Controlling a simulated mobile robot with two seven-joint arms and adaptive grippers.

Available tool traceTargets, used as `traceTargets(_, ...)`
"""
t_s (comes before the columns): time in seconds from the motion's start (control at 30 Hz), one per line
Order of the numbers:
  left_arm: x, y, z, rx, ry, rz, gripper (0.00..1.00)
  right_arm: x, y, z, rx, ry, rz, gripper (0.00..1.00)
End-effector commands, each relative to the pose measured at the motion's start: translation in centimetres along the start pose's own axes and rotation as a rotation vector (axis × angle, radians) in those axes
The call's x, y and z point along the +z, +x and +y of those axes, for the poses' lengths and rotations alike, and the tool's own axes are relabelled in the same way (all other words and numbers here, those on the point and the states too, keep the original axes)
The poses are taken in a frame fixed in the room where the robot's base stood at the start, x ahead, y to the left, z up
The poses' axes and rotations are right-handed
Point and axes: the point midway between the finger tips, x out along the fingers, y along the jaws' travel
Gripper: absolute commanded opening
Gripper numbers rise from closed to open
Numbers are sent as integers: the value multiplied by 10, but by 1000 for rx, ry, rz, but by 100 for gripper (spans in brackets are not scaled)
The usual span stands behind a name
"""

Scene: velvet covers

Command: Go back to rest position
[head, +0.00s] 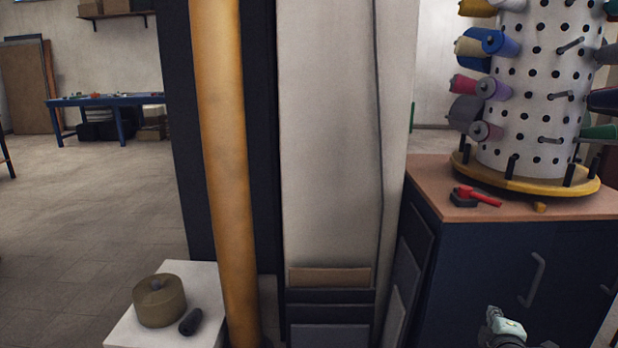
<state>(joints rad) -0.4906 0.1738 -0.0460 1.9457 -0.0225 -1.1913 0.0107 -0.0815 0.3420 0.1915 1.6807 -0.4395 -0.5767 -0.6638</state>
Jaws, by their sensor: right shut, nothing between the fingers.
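My right gripper (497,316) shows at the bottom right edge of the head view, in front of the dark blue cabinet (480,265). Only a small part of it is visible; it is shut and holds nothing. The rest of my right arm is cut off by the lower edge. My left gripper and left arm are not in view.
A perforated white thread rack (540,75) with several spools stands on the cabinet, beside a red-handled tool (477,196). A yellow pole (222,180) and a pale column (330,130) fill the middle. A white stand (205,285) bears a tan roll (159,302). Open floor (90,210) lies left.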

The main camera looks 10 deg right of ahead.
Motion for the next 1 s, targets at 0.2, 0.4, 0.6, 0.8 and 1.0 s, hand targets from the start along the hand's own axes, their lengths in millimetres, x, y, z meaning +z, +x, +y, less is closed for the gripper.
traceTargets(0.2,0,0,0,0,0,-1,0,-14,-65,-125,-306,295,-64,0)
traceTargets(0.4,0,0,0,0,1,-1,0,-26,-146,-221,-575,527,-183,0)
traceTargets(0.6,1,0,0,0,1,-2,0,-36,-227,-286,-793,693,-326,0)
traceTargets(0.8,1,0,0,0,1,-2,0,-40,-269,-312,-894,762,-408,0)
traceTargets(1.0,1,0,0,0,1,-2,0,-41,-274,-314,-907,770,-419,0)
